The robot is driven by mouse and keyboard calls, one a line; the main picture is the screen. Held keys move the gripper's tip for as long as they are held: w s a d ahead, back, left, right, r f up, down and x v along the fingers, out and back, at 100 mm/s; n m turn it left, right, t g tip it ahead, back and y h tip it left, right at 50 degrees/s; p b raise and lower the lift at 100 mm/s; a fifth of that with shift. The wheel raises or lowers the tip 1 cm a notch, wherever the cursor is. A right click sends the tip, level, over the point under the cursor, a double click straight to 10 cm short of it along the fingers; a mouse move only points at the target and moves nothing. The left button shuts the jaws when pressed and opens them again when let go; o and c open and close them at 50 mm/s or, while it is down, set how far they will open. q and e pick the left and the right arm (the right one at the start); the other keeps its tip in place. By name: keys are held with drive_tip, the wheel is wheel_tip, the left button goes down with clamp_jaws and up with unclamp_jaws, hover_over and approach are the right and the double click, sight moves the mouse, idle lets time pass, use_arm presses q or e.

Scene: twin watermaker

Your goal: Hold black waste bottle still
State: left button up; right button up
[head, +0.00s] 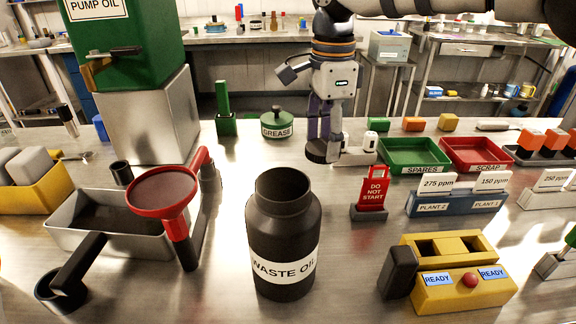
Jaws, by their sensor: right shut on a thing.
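The black waste bottle (283,222) stands upright on the metal bench at the front middle of the head view. Its wide mouth is open and uncapped, and its white label reads "WASTE OIL". No gripper touches the bottle. My right gripper (325,143) points down behind it and a little to the right, apart from it. It is shut on a dark round lid (318,152), low over or on the bench; the exact gap cannot be told. My left gripper is not in view.
A red funnel (163,190) and a metal tray (72,232) stand left of the bottle. A green grease pot (277,125) is behind. Bare bench surrounds the bottle closely.

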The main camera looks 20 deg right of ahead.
sight(321, 185)
wheel_tip(321, 185, down, 7)
drive_tip(key=shift+w+f, duration=0.1)
drive_tip(key=shift+w, duration=0.05)
drive_tip(key=shift+f, duration=0.15)
drive_tip(key=o, duration=1.3)
drive_tip(key=shift+c, duration=0.2)
